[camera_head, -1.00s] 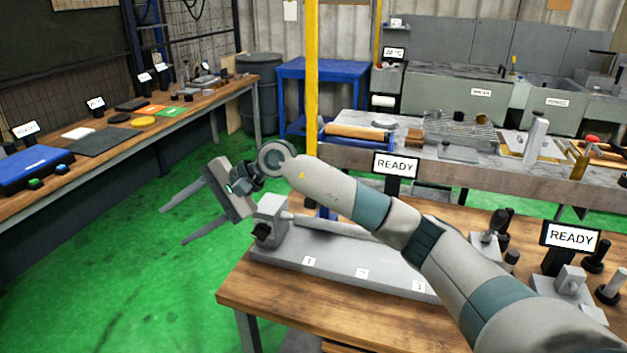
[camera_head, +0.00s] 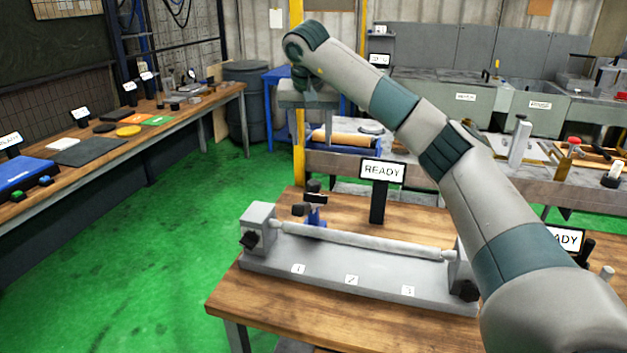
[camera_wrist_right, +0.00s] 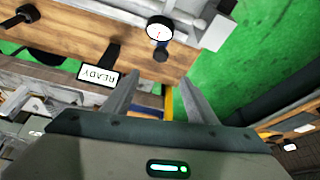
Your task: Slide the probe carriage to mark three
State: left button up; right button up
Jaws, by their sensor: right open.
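The probe carriage (camera_head: 315,215) is a blue piece with a black top and knob, behind the left end of the grey bar held in the grinder fixture (camera_head: 380,270). It stands nearest the label for mark one (camera_head: 298,269). Mark two (camera_head: 351,280) and mark three (camera_head: 408,291) lie further right along the base. In the right wrist view a round white dial (camera_wrist_right: 160,29) tops the carriage. My right gripper (camera_wrist_right: 160,85) is open and empty, up and behind the carriage. My left gripper is not in view.
A READY sign (camera_head: 383,171) stands on the wooden table (camera_head: 225,300) just behind the fixture. Another sign and black posts stand at the right edge. A yellow post (camera_head: 298,150) and a blue table are behind. Green floor is open at the left.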

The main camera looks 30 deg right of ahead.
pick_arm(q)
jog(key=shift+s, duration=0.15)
pick_arm(e)
jog(key=shift+f, duration=0.1)
jog(key=p, duration=0.2)
send_near(314, 182)
jog(key=p+x, duration=0.2)
jog(key=x, duration=0.5)
jog(key=shift+a+p, duration=0.1)
jog(key=shift+p, duration=0.25)
jog(key=shift+x, duration=0.75)
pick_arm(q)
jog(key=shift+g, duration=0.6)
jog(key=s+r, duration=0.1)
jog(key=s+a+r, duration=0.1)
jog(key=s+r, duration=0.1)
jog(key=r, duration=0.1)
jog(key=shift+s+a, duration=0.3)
pick_arm(e)
jog(key=shift+s, duration=0.1)
grip_shut()
